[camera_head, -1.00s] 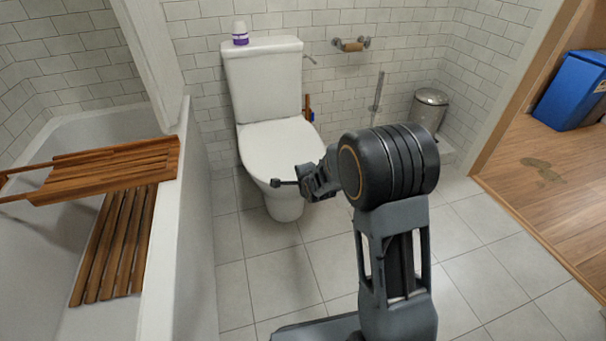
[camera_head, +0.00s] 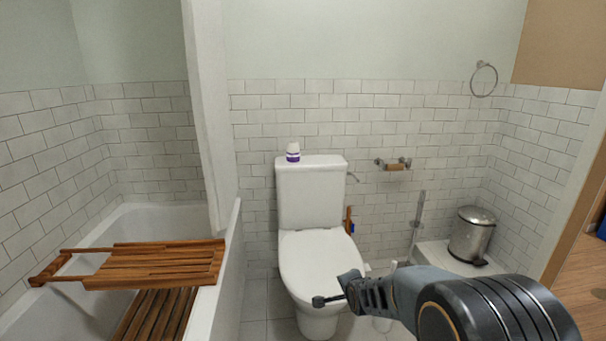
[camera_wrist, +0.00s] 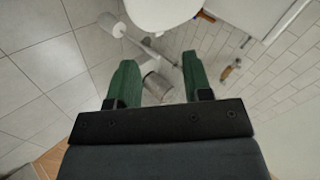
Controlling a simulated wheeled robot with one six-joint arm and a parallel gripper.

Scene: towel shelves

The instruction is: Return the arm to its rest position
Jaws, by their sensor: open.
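My gripper (camera_head: 328,300) shows at the lower middle of the head view, in front of the toilet bowl (camera_head: 318,270). My dark arm comes in from the lower right. In the wrist view the two green fingers of my gripper (camera_wrist: 159,80) are apart with nothing held between them. Past the fingertips the floor, part of the toilet (camera_wrist: 160,12) and the tiled wall show.
A wooden bath rack (camera_head: 150,268) lies across the bathtub (camera_head: 228,275) at left. A white and purple bottle (camera_head: 293,152) stands on the toilet tank. A metal bin (camera_head: 471,236) stands at right, below a towel ring (camera_head: 483,80). A paper holder (camera_head: 394,165) is on the wall.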

